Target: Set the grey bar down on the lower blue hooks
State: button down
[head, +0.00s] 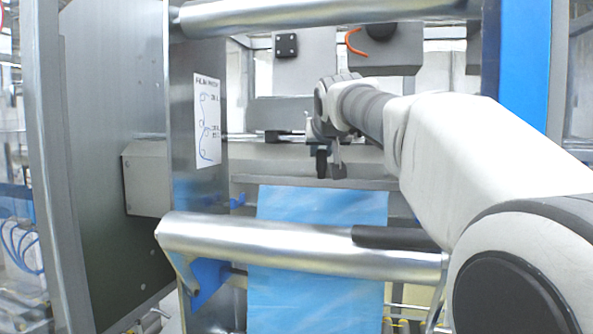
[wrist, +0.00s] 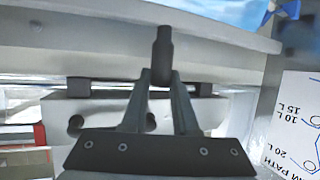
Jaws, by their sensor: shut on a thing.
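The grey bar (head: 280,181) runs level across the frame, just above the blue film; it also shows as a long pale bar in the wrist view (wrist: 70,35). My gripper (head: 330,170) is at the bar's middle. In the wrist view my gripper (wrist: 161,80) has its two fingers closed around a dark upright grip (wrist: 162,48), which stands against the bar. Whether the grip is fixed to the bar is hard to see. A small blue hook (head: 237,201) is on the left side plate, slightly below the bar's left end; it also shows in the wrist view (wrist: 289,9). The right hook is hidden behind my arm.
A blue film sheet (head: 320,206) hangs below the bar. A shiny roller (head: 290,245) crosses in front, lower down, and another (head: 310,12) crosses at the top. The left side plate carries a film-path label (head: 207,120). My arm covers the right side.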

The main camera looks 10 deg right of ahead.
aim_at(323, 170)
notch_tip(323, 170, down, 4)
jog(key=shift+r+b, duration=0.1)
jog(key=shift+b, duration=0.3)
jog(key=shift+w+d+f, duration=0.1)
jog(key=shift+w+f, duration=0.15)
jog(key=shift+f, duration=0.3)
jog(key=c, duration=0.7)
grip_release()
